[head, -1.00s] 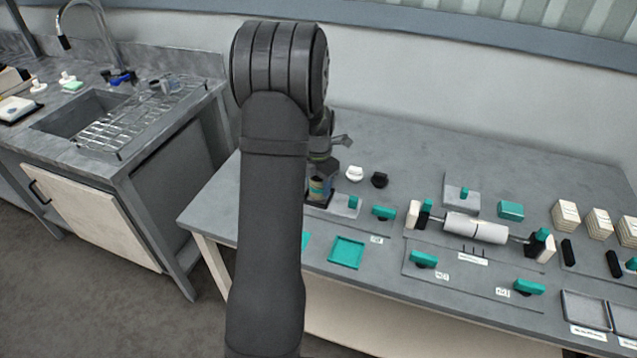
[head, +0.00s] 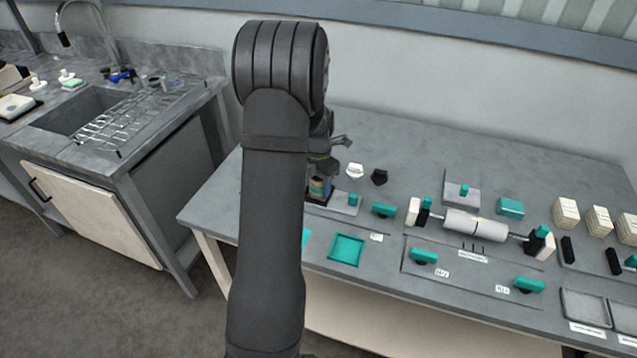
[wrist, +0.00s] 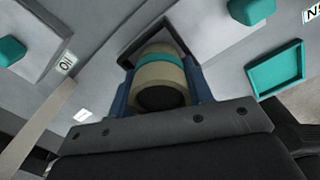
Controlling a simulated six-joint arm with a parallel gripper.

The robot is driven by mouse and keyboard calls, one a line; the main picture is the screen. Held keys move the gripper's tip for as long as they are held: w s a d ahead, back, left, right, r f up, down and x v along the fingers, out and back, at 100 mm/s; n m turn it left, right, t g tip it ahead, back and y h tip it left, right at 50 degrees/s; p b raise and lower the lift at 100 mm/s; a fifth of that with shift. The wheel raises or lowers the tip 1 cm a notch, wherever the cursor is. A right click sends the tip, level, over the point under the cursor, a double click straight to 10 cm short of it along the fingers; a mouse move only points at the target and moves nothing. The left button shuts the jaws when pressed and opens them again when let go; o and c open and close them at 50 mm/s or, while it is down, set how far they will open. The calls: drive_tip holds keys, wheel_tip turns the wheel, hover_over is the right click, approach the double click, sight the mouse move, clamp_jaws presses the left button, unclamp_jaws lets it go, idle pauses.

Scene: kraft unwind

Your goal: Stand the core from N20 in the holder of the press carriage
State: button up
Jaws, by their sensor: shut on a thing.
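The core (wrist: 157,76), a tan cylinder with a teal band and a dark open end, is between the fingers of my gripper (wrist: 160,68) in the wrist view. My gripper is shut on it. A dark square-rimmed holder (wrist: 138,47) lies right behind the core. The core appears within its outline, but I cannot tell whether it is seated. In the head view the core (head: 317,188) shows small and upright below my gripper (head: 320,172), at the dark holder on a grey plate with a teal knob. My arm hides part of this area.
A teal tray (head: 346,249) lies in front of the holder. A white roll on a spindle (head: 475,227) and teal-handled stations stand to the right. The back of the table is clear.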

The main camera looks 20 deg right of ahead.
drive_tip(key=shift+f, duration=0.15)
drive_tip(key=o, duration=1.5)
drive_tip(key=shift+o, duration=0.2)
drive_tip(key=shift+r, duration=4)
drive_tip(key=shift+f, duration=0.1)
wheel_tip(320, 180, down, 8)
drive_tip(key=shift+r, duration=0.1)
